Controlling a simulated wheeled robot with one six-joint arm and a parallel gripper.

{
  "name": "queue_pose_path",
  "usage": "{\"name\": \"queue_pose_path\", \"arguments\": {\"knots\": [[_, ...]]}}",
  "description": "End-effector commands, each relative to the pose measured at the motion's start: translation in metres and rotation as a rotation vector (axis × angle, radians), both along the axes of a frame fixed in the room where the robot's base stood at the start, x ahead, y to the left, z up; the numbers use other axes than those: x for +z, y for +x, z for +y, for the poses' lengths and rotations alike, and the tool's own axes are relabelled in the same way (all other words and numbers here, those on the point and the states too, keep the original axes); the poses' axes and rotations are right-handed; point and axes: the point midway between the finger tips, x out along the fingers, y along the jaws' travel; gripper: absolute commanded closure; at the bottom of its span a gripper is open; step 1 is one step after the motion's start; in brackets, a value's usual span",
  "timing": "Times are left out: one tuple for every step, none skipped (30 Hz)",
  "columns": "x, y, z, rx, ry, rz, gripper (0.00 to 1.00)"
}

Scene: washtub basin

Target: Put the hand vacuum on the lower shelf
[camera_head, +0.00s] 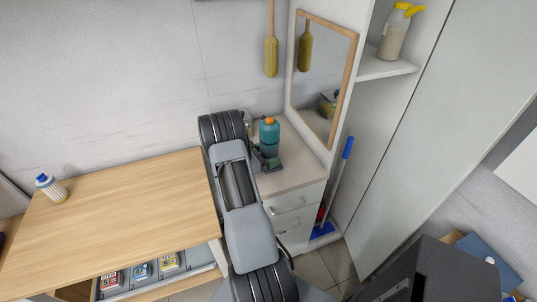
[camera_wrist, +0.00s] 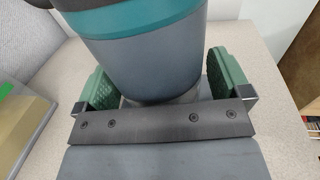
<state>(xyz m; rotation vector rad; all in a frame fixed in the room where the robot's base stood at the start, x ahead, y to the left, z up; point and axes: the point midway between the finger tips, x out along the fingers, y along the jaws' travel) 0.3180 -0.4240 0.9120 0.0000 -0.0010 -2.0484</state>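The teal and dark grey thing (camera_head: 269,133) with an orange top, which looks like the hand vacuum, stands upright on the white drawer cabinet (camera_head: 300,174). Its teal and grey body (camera_wrist: 145,50) fills the upper middle of the wrist view; its top is cut off there. My gripper (camera_wrist: 160,85) has its green pads spread wide, one on each side of the lower body. Whether the pads touch it is unclear. In the head view my arm partly covers the cabinet top. One white shelf (camera_head: 382,69) shows at the upper right; whether it is the lower one I cannot tell.
A spray bottle (camera_head: 395,36) with a yellow head stands on that shelf. A framed mirror (camera_head: 322,75) hangs beside the cabinet. A blue broom (camera_head: 338,185) leans below it. A wooden table (camera_head: 120,205) on the left bears a small blue-capped bottle (camera_head: 50,187).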

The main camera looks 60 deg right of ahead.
Motion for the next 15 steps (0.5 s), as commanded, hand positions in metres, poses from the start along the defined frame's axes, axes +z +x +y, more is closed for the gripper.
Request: {"name": "queue_pose_path", "arguments": {"knots": [[0.0,0.0,0.0,0.0,0.0,0.0,0.0],[0.0,0.0,0.0,0.0,0.0,0.0,0.0],[0.0,0.0,0.0,0.0,0.0,0.0,0.0],[0.0,0.0,0.0,0.0,0.0,0.0,0.0],[0.0,0.0,0.0,0.0,0.0,0.0,0.0],[0.0,0.0,0.0,0.0,0.0,0.0,0.0],[0.001,0.0,0.0,0.0,0.0,0.0,0.0],[0.001,0.0,0.0,0.0,0.0,0.0,0.0],[0.003,0.0,0.0,0.0,0.0,0.0,0.0],[0.005,0.0,0.0,0.0,0.0,0.0,0.0],[0.005,0.001,0.001,0.001,0.0,0.0,0.0],[0.002,0.004,0.006,0.003,0.0,0.0,0.0],[0.002,0.006,0.009,0.005,0.0,-0.001,0.0],[0.002,0.009,0.014,0.005,0.0,-0.001,0.0],[0.001,0.012,0.02,0.005,-0.001,0.0,0.0]]}}
